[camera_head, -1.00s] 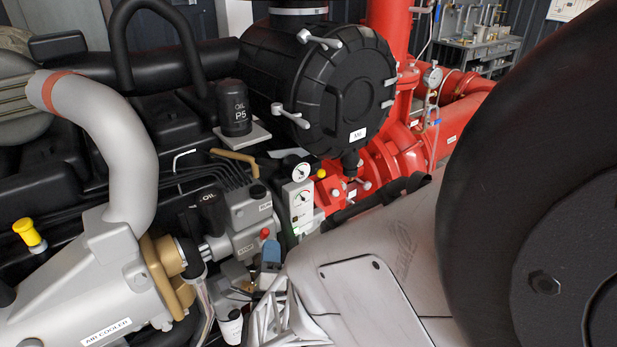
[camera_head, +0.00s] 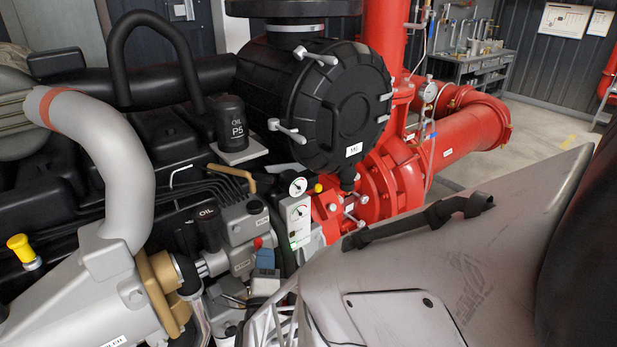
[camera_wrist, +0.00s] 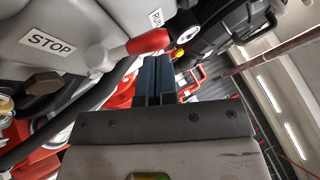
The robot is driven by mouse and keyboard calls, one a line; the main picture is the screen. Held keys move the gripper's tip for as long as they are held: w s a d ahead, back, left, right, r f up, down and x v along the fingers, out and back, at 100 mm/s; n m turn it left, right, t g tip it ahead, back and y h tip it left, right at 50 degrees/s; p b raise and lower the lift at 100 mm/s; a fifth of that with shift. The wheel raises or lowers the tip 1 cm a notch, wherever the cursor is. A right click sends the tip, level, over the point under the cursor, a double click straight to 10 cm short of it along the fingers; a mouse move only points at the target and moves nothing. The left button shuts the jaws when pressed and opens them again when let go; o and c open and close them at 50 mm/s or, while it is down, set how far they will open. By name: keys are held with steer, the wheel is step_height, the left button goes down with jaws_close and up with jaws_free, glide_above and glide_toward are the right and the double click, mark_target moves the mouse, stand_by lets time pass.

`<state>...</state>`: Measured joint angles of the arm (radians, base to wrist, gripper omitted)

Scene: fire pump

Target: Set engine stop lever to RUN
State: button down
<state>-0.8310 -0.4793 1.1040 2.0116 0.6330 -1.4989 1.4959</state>
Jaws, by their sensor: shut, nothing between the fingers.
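The engine stop lever has a red knob (camera_wrist: 148,42) on a grey shaft (camera_wrist: 104,57). In the wrist view the knob points right, just below the RUN label (camera_wrist: 156,18). The STOP label (camera_wrist: 48,42) is to the left, beyond the lever's hub. The red knob (camera_head: 258,243) shows small in the head view. My gripper (camera_wrist: 158,72) is shut and empty, its blue fingers just below and right of the knob; whether they touch it I cannot tell. In the head view the gripper (camera_head: 265,260) is just below the knob, partly hidden by my arm.
A grey pipe (camera_head: 110,160) and the air cooler housing are left of the lever. A white gauge panel (camera_head: 298,220) stands close on its right. The oil filter (camera_head: 230,122) and large black air filter housing (camera_head: 325,95) are above. Red pump pipework (camera_head: 400,180) is behind.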

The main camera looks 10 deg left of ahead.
steer(key=shift+r, duration=0.15)
steer(key=s+d+f, duration=0.3)
steer(key=s+d, duration=0.2)
steer(key=s, duration=0.6)
steer(key=shift+s, duration=0.4)
stand_by(0.4)
steer(key=shift+f, duration=0.1)
stand_by(0.4)
